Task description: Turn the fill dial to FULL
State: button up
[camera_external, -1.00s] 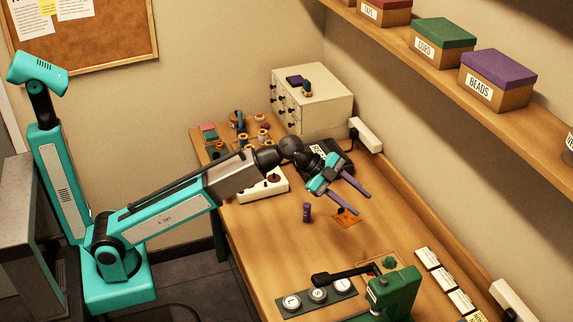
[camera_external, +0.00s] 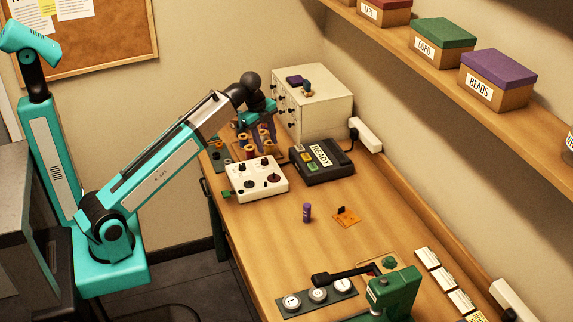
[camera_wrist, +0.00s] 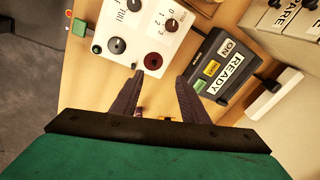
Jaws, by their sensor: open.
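A white control panel (camera_external: 251,190) with several dark knobs lies on the bench; it fills the upper middle of the wrist view (camera_wrist: 130,32). A black dial (camera_wrist: 117,45) there has the word FULL printed at its upper right; I take it as the fill dial. Its pointer direction is too small to read. My gripper (camera_wrist: 160,76) has its two dark fingers spread with nothing between them. In the external view my gripper (camera_external: 263,134) hangs beyond the panel, near the spools and drawer cabinet, apart from the panel.
A dark red knob (camera_wrist: 153,60) and a numbered dial (camera_wrist: 171,25) share the panel. A black box marked READY (camera_external: 322,162) stands right of it. Spools (camera_external: 250,152) and a drawer cabinet (camera_external: 315,110) are behind.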

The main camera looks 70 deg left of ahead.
jog(key=r+g+p, duration=0.1)
jog(key=g+p, duration=0.1)
send_over(242, 165)
jog(key=shift+a+n, duration=0.1)
jog(key=shift+n, duration=0.3)
jog(key=shift+f, duration=0.15)
jog(key=shift+f+p, duration=1.4)
jog(key=shift+f, duration=5.35)
grip_shut()
